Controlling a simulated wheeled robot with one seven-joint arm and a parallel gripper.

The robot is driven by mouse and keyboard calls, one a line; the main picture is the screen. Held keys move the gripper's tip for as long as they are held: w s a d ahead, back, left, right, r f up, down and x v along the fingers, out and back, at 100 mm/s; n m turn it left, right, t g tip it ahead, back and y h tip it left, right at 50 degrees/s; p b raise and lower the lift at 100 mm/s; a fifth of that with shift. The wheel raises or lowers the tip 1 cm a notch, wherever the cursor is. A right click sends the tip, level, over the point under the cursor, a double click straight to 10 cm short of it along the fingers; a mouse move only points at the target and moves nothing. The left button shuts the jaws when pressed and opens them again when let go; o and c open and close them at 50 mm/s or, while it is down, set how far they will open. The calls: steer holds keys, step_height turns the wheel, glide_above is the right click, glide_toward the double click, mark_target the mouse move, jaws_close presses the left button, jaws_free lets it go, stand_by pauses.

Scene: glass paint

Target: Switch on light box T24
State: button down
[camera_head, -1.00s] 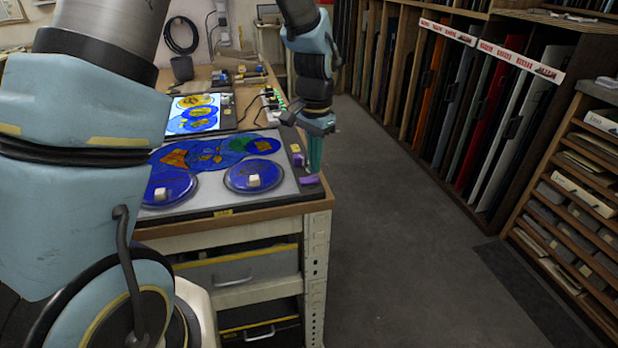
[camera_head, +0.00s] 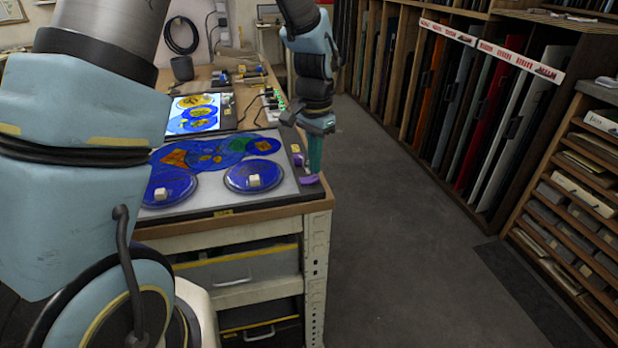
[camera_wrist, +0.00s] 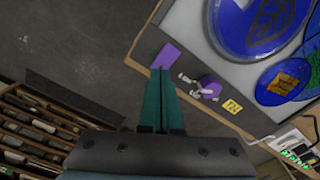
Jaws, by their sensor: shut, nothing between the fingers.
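The near light box (camera_head: 212,191) lies on the bench's near end, with blue glass pieces on its grey, unlit-looking surface. On its right edge, a flat purple paddle (camera_head: 309,180) shows by my gripper. In the wrist view the purple paddle (camera_wrist: 177,57) lies right at my fingertips, and a round purple knob (camera_wrist: 209,87) with pale parts sits beside it. A yellow label (camera_wrist: 232,106) is next to the knob; its full text is not legible. My gripper (camera_head: 314,172) points down, shut and empty; its fingertips (camera_wrist: 165,72) seem to touch the paddle.
A second light box (camera_head: 172,127) behind is brightly lit, with coloured glass on it. Cables and a power strip (camera_head: 272,101) lie on the bench behind. Open floor (camera_head: 400,200) lies right of the bench, before the sheet racks (camera_head: 500,110).

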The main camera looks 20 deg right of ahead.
mark_target(313, 177)
steer(key=shift+f+b, duration=0.55)
steer(key=shift+f, duration=0.35)
stand_by(0.6)
steer(key=shift+r, duration=0.15)
steer(key=shift+r+p, duration=2.85)
steer(key=shift+r, duration=0.6)
steer(key=shift+a, duration=0.1)
steer(key=w+a+r+n, duration=0.25)
steer(key=a+n, duration=0.25)
steer(key=a, duration=1)
steer(key=s+a+r+n, duration=0.1)
steer(key=s+a+n, duration=0.2)
steer(key=a, duration=0.4)
steer(key=s+a+r+n+t, duration=0.1)
steer(key=s+a+n, duration=0.2)
steer(key=a, duration=0.5)
steer(key=shift+s+r+n+t, duration=0.2)
steer(key=shift+s+n+t, duration=0.1)
steer(key=shift+n, duration=0.3)
steer(key=c, duration=1.6)
jaws_free()
steer(key=shift+w, duration=0.1)
